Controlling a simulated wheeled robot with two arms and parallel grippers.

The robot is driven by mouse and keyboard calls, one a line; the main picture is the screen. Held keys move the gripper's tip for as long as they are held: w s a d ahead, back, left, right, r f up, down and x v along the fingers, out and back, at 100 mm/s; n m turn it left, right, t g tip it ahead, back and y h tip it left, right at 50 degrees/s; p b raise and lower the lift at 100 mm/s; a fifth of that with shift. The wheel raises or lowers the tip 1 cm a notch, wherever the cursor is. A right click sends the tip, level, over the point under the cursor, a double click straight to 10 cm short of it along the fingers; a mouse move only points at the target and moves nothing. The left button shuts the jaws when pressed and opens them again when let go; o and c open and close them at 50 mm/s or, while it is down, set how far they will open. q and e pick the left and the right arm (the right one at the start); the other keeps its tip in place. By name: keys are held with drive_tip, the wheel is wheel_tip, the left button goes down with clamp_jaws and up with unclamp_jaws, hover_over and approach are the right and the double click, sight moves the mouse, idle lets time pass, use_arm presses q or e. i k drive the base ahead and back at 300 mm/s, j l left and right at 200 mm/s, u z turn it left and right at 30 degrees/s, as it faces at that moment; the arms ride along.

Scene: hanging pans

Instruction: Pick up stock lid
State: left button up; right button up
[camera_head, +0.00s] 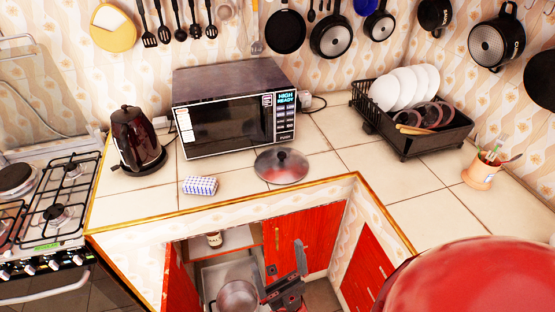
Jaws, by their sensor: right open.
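A round glass lid with a dark knob (281,166) lies on the tiled counter, in front of the microwave's right half. It is the only loose lid I can make out on the counter. My right gripper (284,272) is open, with nothing visible between its fingers. It is low in the opening below the counter edge, nearer to me than the lid and well apart from it. A metal pot (238,297) stands in that opening, just left of the gripper. My left gripper is not in view.
A microwave (234,108) stands behind the lid, and a kettle (136,140) is at the left. A patterned packet (200,185) lies left of the lid. A dish rack (408,141) stands at the right. Red cabinet doors (303,235) surround the gripper. Counter right of the lid is clear.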

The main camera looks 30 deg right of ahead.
sight(280, 165)
drive_tip(key=k+j+z, duration=0.2)
drive_tip(key=k, duration=0.35)
drive_tip(key=k+z, duration=0.2)
drive_tip(key=k, duration=0.3)
drive_tip(key=i+l, duration=0.2)
drive_tip(key=i, duration=0.2)
drive_tip(key=i+l, duration=0.25)
drive_tip(key=i, duration=0.2)
